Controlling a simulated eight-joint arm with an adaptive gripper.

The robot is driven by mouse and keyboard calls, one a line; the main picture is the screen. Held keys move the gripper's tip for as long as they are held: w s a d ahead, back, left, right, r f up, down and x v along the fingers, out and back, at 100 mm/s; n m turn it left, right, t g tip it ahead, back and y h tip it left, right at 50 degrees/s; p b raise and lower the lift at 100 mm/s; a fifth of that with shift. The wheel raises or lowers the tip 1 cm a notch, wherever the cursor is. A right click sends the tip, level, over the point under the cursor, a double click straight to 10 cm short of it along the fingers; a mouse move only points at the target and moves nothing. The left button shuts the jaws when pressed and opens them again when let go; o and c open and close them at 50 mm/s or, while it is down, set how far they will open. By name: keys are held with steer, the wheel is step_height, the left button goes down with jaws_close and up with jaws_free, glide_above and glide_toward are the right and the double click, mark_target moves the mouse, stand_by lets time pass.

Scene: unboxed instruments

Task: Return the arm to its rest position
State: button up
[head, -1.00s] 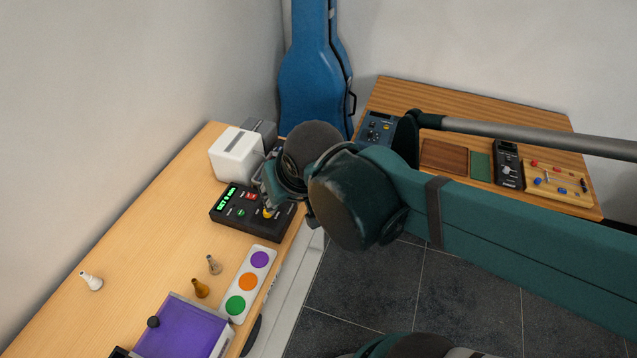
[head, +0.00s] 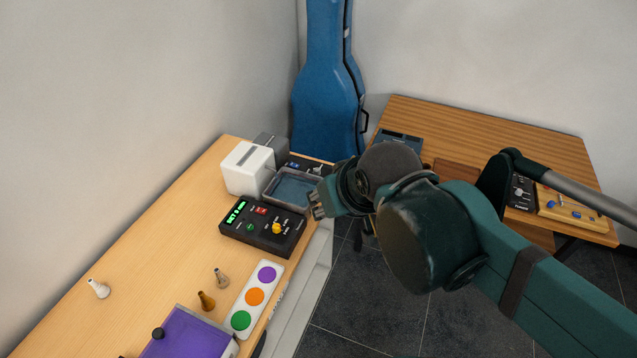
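My gripper (head: 317,205) shows in the head view at the end of my dark green arm. It hangs just past the right edge of the light wooden table (head: 150,258), over the gap towards the floor. It is beside the black control box (head: 262,227) with a green display and a yellow knob, and appears apart from it. Its fingers are small and partly turned away, so their opening is unclear. I see nothing held in it.
A grey tray (head: 293,188) and a white device (head: 248,168) stand behind the control box. A panel with coloured discs (head: 254,297), mouthpieces (head: 206,300) and a purple-topped box (head: 188,334) lie nearer. A blue instrument case (head: 328,95) stands behind. A second table (head: 480,120) is at right.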

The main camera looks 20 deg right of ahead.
steer(key=shift+f+b, duration=2.1)
steer(key=shift+f, duration=0.1)
